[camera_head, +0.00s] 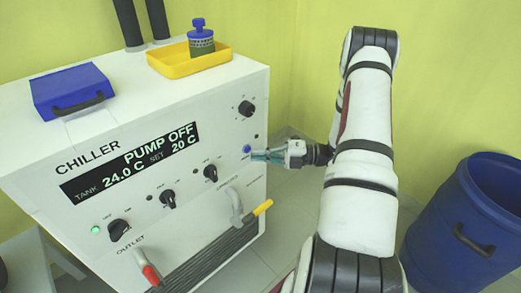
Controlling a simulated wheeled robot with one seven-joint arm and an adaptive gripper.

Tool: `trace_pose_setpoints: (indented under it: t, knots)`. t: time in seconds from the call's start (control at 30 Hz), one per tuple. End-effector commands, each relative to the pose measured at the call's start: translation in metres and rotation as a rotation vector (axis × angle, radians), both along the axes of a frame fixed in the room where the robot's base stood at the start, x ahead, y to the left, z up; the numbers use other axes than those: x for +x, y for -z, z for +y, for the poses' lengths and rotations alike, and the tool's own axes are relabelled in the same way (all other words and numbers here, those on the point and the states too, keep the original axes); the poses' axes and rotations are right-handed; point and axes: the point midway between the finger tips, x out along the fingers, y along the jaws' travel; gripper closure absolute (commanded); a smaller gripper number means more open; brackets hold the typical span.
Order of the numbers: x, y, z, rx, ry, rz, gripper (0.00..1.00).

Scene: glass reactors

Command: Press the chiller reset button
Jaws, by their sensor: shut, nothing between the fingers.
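The white chiller (100,203) stands at the left, and its front panel faces my arm. Its display (130,163) reads "PUMP OFF", "TANK 24.0 C" and "SET 20 C". A small blue button (247,149) sits near the right end of the panel, below a black knob (246,108). My gripper (255,155) is shut and empty, and points left at the panel. Its tip is right beside the blue button, slightly below and to the right of it in the picture. I cannot tell whether the tip touches the button or the panel. The button's label is too small to read.
A green lamp (96,229) is lit at the panel's lower left. Inlet and outlet fittings stick out below, with a red handle (152,275) and a yellow handle (263,207). A yellow tray (188,65) and blue case (72,91) sit on top. A blue drum (468,220) stands at the right.

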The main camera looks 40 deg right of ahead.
Motion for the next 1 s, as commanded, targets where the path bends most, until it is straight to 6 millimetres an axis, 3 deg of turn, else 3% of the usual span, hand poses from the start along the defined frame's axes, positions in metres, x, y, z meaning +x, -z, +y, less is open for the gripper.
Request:
trace_pose_setpoints:
  t: [0.1,0.5,1.0]
  knots:
    - [-0.018,-0.001,0.002,0.0,0.0,0.006,1.0]
    - [-0.071,0.002,-0.058,-0.001,0.0,0.008,1.0]
    - [-0.082,0.002,-0.069,0.0,-0.002,0.009,1.0]
